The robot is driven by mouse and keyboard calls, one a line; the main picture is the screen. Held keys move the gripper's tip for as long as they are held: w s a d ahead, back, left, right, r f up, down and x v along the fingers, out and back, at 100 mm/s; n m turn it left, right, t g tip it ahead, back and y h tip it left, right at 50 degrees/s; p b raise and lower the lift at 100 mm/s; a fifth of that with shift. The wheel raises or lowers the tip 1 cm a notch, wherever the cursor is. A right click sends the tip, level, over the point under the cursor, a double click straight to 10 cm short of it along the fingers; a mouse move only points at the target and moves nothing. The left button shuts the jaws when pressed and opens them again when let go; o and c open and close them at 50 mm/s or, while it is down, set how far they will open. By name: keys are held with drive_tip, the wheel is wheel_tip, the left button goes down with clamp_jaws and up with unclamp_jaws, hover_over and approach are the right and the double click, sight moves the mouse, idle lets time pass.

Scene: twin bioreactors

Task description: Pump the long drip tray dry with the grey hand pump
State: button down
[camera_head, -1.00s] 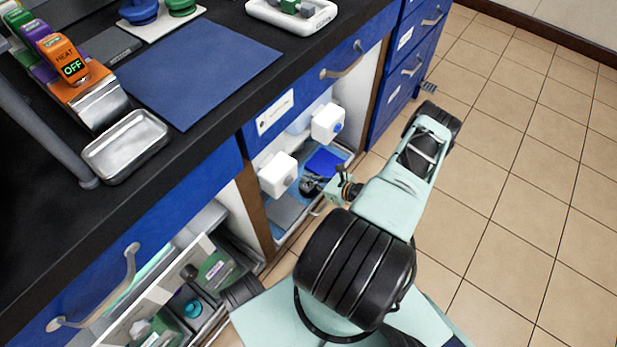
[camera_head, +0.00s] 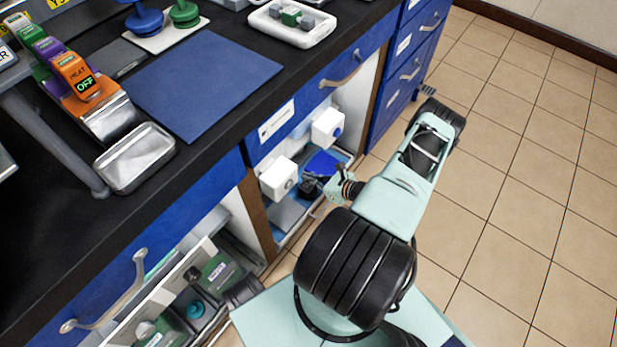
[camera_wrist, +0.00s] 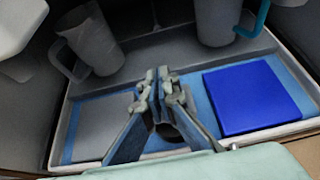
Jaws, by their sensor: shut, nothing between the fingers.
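My gripper (camera_wrist: 158,78) is shut and empty. It reaches into an open cabinet below the bench, above a grey-rimmed tray (camera_wrist: 62,128) with a light blue floor. In the head view my gripper (camera_head: 312,186) is small and dark. I cannot make out a grey hand pump in either view. A shallow silver tray (camera_head: 135,158) stands on the bench beside an orange heater unit reading OFF. Whether either tray is the long drip tray, I cannot tell.
The cabinet tray holds a blue square (camera_wrist: 252,97), a grey square (camera_wrist: 100,126) and two jugs (camera_wrist: 95,45) (camera_wrist: 218,22). White containers (camera_head: 279,178) (camera_head: 327,128) are above it. An open drawer (camera_head: 190,290) is at lower left. The floor at right (camera_head: 530,180) is clear.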

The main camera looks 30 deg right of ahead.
idle(1.6)
drive_tip(key=shift+f, duration=0.1)
idle(0.4)
idle(1.4)
idle(0.4)
drive_tip(key=shift+f+b, duration=1.35)
drive_tip(key=shift+f, duration=0.25)
drive_tip(key=shift+r+p, duration=1.4)
drive_tip(key=shift+r, duration=0.3)
